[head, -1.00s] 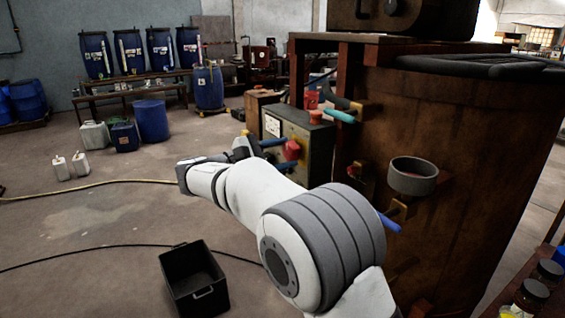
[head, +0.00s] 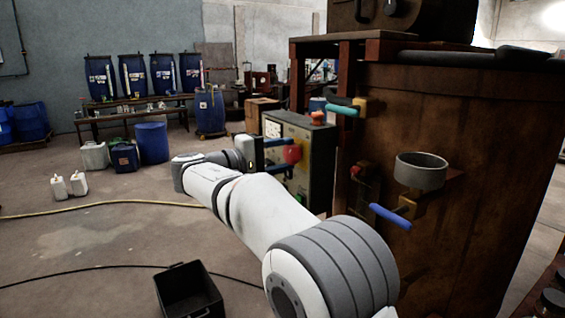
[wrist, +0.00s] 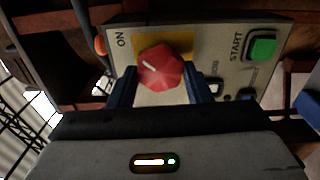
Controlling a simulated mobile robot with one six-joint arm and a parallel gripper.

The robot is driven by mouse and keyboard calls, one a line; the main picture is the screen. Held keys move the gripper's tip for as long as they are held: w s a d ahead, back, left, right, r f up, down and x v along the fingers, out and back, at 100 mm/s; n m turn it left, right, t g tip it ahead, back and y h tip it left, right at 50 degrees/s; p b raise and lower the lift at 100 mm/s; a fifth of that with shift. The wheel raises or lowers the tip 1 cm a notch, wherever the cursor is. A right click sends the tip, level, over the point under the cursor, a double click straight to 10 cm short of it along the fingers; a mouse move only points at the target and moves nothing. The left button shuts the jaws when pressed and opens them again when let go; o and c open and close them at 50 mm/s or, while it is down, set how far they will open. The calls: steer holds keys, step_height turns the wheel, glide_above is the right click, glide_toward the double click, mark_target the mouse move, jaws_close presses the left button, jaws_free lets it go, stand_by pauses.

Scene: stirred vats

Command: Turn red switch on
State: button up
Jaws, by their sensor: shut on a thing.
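The red switch (wrist: 161,68) is a faceted knob on a yellow plate on the control box (wrist: 205,50) in the wrist view. A white pointer line slants across its left half. The word ON is printed on the panel to the upper left of the knob. My gripper (wrist: 161,88) has its two blue fingers on either side of the knob and is shut on it. In the head view, my gripper (head: 279,154) reaches the red switch (head: 292,154) on the side of the grey box; the pointer cannot be made out there.
A green START button (wrist: 262,48) sits right of the knob. A large brown vat (head: 460,180) with a blue-handled valve (head: 390,215) and a grey cup (head: 421,171) stands right of my arm. A black crate (head: 188,290) lies on the floor. Open floor is at left.

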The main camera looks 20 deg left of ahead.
steer(key=shift+f+m, duration=0.15)
steer(key=shift+m, duration=0.15)
steer(key=o, duration=1)
steer(key=shift+s, duration=0.1)
steer(key=v, duration=0.7)
steer(key=shift+s+a, duration=0.25)
steer(key=shift+a, duration=0.05)
